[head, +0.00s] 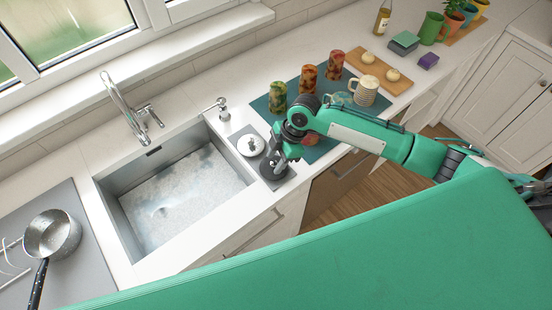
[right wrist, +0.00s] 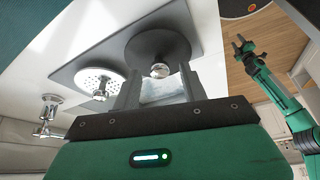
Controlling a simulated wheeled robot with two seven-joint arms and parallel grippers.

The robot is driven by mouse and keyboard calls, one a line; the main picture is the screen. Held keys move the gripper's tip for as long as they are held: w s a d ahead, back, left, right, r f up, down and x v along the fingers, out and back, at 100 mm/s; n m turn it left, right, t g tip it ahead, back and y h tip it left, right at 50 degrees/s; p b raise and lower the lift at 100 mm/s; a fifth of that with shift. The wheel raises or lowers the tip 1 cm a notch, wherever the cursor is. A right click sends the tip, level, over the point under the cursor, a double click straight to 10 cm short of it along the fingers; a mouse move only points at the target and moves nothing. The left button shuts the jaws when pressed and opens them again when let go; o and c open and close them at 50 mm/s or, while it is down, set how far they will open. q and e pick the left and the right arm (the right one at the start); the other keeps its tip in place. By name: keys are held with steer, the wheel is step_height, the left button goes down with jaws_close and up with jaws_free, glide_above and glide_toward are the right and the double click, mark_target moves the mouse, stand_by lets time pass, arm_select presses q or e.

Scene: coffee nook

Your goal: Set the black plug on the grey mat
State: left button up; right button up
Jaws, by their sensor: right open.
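The black plug (right wrist: 139,52) is a dark round disc with a shiny knob. It lies on the grey mat (right wrist: 72,66) beside the sink. In the head view the plug (head: 267,172) shows partly behind my right gripper (head: 279,165), on the near right part of the mat (head: 237,135). My right gripper (right wrist: 161,86) is open, with its fingers either side of the line to the knob. I cannot tell whether they touch it. My left gripper (right wrist: 242,45) shows small in the right wrist view, away from the plug; its opening is unclear.
A pale strainer plug (head: 250,145) lies on the mat beside the black plug. The sink (head: 180,195) is to the left, with a soap dispenser (head: 221,108) behind.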

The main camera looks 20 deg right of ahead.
steer(key=b+v, duration=0.3)
steer(key=v, duration=0.8)
steer(key=shift+d+r, duration=0.2)
steer(key=shift+r, duration=0.1)
